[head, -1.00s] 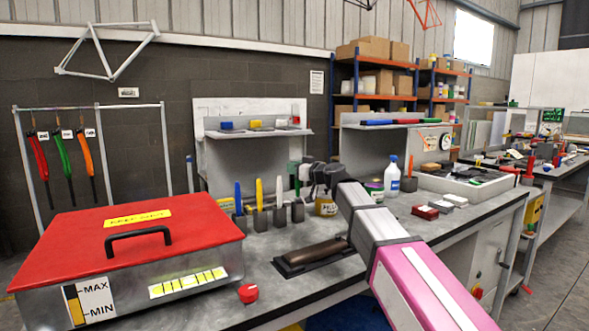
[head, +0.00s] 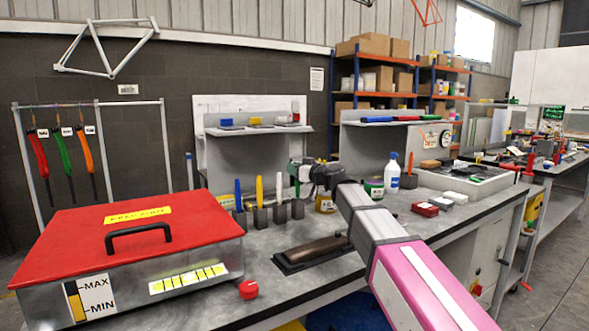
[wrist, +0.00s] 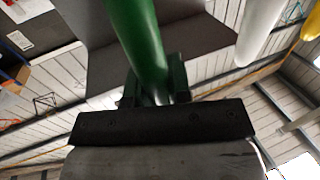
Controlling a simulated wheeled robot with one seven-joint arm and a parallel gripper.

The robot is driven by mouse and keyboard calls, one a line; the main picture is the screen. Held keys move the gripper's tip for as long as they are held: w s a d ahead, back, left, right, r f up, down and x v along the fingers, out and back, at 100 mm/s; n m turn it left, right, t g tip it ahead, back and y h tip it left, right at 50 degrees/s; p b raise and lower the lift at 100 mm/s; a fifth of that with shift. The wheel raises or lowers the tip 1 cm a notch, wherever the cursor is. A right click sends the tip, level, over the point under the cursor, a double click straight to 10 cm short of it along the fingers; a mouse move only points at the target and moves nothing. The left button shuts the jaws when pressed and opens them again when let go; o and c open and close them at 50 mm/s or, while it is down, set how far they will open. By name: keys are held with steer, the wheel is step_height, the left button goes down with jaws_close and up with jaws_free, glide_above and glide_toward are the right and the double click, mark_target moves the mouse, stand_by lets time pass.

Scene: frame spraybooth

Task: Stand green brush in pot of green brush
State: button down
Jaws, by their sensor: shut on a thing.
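My gripper (head: 303,172) is above the right end of a row of small grey pots on the bench. In the wrist view its dark jaws (wrist: 155,88) are shut on the green brush (wrist: 140,42), whose thick green handle runs up from them. The pot (head: 297,209) at the right end of the row is below my gripper. I cannot tell whether the brush's lower end is inside this pot or above it. Beside it stand pots with a white brush (head: 279,184), a yellow brush (head: 259,189) and a blue brush (head: 238,195).
A red-lidded metal box (head: 130,232) fills the left of the bench, with a red knob (head: 248,289) beside it. A dark tray (head: 287,265) lies in front of the pots.

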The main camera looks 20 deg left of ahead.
steer(key=shift+f, duration=0.3)
steer(key=c, duration=1)
jaws_free()
steer(key=v, duration=1)
steer(key=shift+s+d, duration=0.1)
steer(key=shift+d, duration=0.3)
